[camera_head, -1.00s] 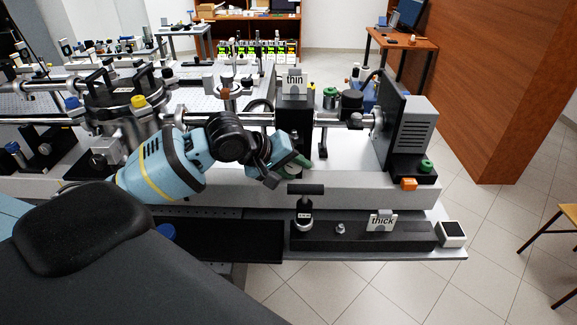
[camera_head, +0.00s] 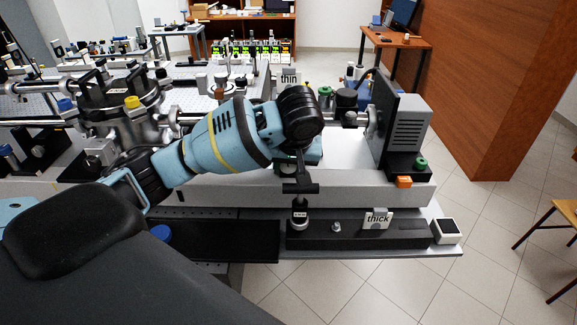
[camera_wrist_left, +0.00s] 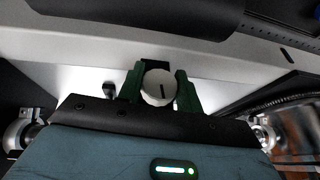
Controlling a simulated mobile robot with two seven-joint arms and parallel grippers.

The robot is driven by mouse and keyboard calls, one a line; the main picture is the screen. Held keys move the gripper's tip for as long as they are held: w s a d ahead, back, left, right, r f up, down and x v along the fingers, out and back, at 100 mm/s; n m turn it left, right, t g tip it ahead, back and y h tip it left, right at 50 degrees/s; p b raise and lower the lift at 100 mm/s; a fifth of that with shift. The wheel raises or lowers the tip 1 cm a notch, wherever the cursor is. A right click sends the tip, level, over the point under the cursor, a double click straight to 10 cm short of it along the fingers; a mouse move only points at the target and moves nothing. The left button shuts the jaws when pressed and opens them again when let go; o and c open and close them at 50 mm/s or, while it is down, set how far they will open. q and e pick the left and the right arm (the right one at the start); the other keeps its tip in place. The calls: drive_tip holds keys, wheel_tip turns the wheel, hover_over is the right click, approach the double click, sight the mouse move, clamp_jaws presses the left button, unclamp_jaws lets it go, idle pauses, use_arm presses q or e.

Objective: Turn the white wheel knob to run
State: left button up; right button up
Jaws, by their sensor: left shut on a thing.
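In the head view my left gripper (camera_head: 291,160) points down at the near side of the bench unit, behind the black T-handle. My wrist hides the knob there. Any "run" label is not readable. My right gripper is not in view.
A black T-handle (camera_head: 300,188) stands close in front of my left gripper. A "thick" sign (camera_head: 377,220) stands on the front black rail, and a "thin" sign (camera_head: 289,79) stands behind my wrist. A grey motor box (camera_head: 408,120) is to the right.

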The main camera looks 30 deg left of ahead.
use_arm(q)
drive_tip(key=shift+r+g+y, duration=0.1)
drive_tip(key=shift+g+y, duration=0.2)
drive_tip(key=shift+y, duration=0.2)
idle(0.4)
drive_tip(key=o, duration=1)
drive_tip(key=v, duration=0.7)
drive_tip(key=shift+d+r, duration=0.2)
drive_tip(key=shift+d, duration=0.1)
